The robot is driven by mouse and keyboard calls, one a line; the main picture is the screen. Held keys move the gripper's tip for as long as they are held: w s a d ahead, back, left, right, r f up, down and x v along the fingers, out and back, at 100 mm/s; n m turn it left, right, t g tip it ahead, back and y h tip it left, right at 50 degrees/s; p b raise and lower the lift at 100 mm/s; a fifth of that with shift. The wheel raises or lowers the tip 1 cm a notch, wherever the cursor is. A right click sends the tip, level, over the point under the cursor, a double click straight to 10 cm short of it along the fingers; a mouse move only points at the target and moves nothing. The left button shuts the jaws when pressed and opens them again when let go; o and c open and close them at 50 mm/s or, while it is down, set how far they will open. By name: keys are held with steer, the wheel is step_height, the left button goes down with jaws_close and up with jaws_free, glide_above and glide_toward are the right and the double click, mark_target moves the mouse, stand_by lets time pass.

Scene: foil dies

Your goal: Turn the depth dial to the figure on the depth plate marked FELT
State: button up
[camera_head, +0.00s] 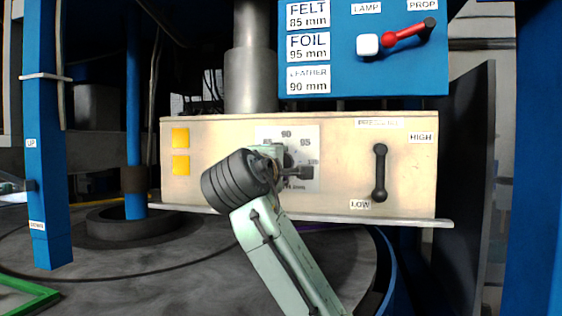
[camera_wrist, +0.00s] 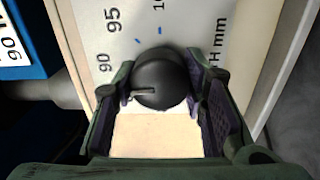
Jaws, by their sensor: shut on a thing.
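The black depth dial (camera_wrist: 162,78) sits on a white scale plate (camera_wrist: 135,25). My gripper (camera_wrist: 160,74) is shut on the dial, one finger on each side. The dial's thin pointer runs left and slightly down in the wrist view, on the lower side of the 90; my left finger hides the scale there. The 95 and part of the 100 show above. In the head view my gripper (camera_head: 285,163) covers much of the dial, and the scale (camera_head: 306,134) shows 90 and 95, with 85 partly covered. The depth plate (camera_head: 308,45) reads FELT 85 mm, FOIL 95 mm, LEATHER 90 mm.
A black lever (camera_head: 380,172) stands right of the dial between HIGH and LOW labels. Above are a white lamp button (camera_head: 367,44) and a red prop lever (camera_head: 404,35). A metal column (camera_head: 250,70) rises behind the cream panel (camera_head: 220,180). Yellow squares (camera_head: 180,138) are at the panel's left.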

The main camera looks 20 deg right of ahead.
steer(key=n+p, duration=0.1)
steer(key=n, duration=0.3)
steer(key=shift+r+n, duration=0.1)
steer(key=shift+n, duration=0.2)
steer(key=shift+n+p, duration=0.3)
steer(key=shift+n, duration=1.2)
steer(key=o, duration=1.2)
steer(key=shift+c, duration=0.2)
steer(key=v, duration=1.2)
steer(key=shift+f, duration=0.25)
